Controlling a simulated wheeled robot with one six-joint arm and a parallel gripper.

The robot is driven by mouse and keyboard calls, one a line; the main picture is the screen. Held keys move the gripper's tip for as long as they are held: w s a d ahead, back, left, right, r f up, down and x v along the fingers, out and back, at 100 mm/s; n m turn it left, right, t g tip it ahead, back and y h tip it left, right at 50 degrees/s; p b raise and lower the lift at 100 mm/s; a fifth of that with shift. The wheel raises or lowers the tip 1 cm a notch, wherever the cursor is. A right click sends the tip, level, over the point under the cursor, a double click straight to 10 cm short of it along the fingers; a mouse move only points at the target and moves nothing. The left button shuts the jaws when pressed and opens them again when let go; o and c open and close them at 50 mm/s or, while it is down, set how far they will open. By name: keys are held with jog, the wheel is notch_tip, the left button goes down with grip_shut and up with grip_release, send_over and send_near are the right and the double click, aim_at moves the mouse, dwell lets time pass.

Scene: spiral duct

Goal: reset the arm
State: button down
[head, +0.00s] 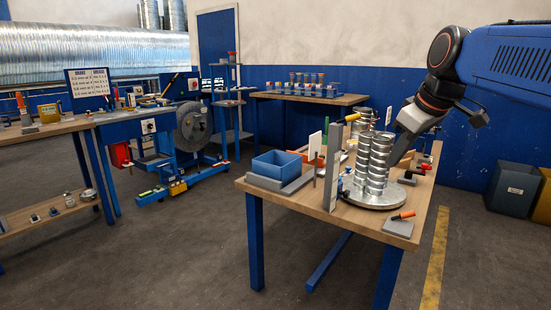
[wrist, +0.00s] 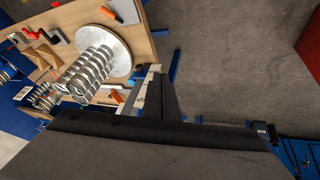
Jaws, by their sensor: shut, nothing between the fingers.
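My arm reaches in from the upper right of the head view. My gripper (head: 394,160) points down and left, just behind and right of the stacked metal rings (head: 376,165), which partly hide its tip in that view. I cannot tell whether it touches them. In the wrist view, the dark fingers of my gripper (wrist: 155,88) are together with nothing between them. There the rings (wrist: 88,68) lie to the left of the fingers, on a round metal plate (wrist: 118,45). The same plate (head: 372,197) rests on the wooden workbench in the head view.
The workbench (head: 290,205) also holds a blue bin (head: 277,165), an upright grey plate (head: 333,165) and an orange-handled tool (head: 403,215). A blue machine (head: 150,125) stands at the left. A dark bin (head: 511,187) stands by the right wall.

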jog(key=s+f+m+h, duration=0.1)
jog(key=s+f+m, duration=0.6)
jog(key=s+f, duration=1.5)
notch_tip(320, 180, down, 4)
jog(key=shift+s+d+f+g, duration=0.2)
jog(key=shift+s+f+g, duration=0.05)
jog(key=shift+g, duration=0.15)
jog(key=shift+r, duration=0.1)
